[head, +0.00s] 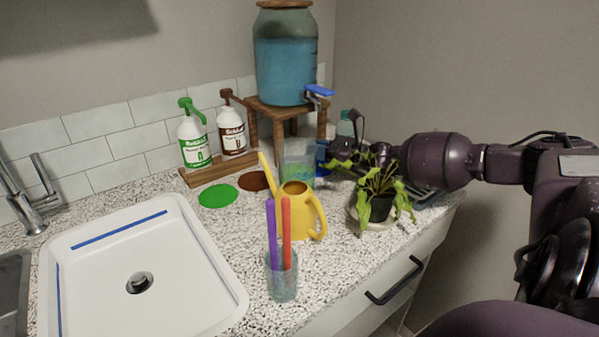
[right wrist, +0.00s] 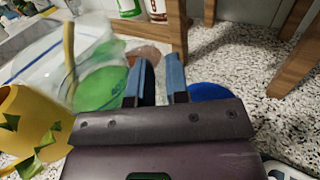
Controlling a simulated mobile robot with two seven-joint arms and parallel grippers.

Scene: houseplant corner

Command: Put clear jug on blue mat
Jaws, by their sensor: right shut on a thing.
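The clear jug (head: 298,158) stands near the back of the counter, in front of the dispenser's wooden stand, with green showing in its lower part. In the right wrist view the jug (right wrist: 88,62) is at the left. My right gripper (head: 328,160) reaches in from the right at the jug's right side. In the right wrist view its two fingers (right wrist: 157,82) are close together beside the jug, shut on what seems to be its handle, mostly hidden. I cannot tell whether the jug is off the counter. The blue mat (right wrist: 208,92) lies just right of the fingers. My left gripper is not in view.
A yellow watering can (head: 297,212) and a potted plant (head: 380,205) stand in front. A green mat (head: 218,195) and brown mat (head: 254,181) lie left of the jug. The blue-filled dispenser (head: 285,65) stands behind. A glass (head: 282,278) holds purple and red sticks.

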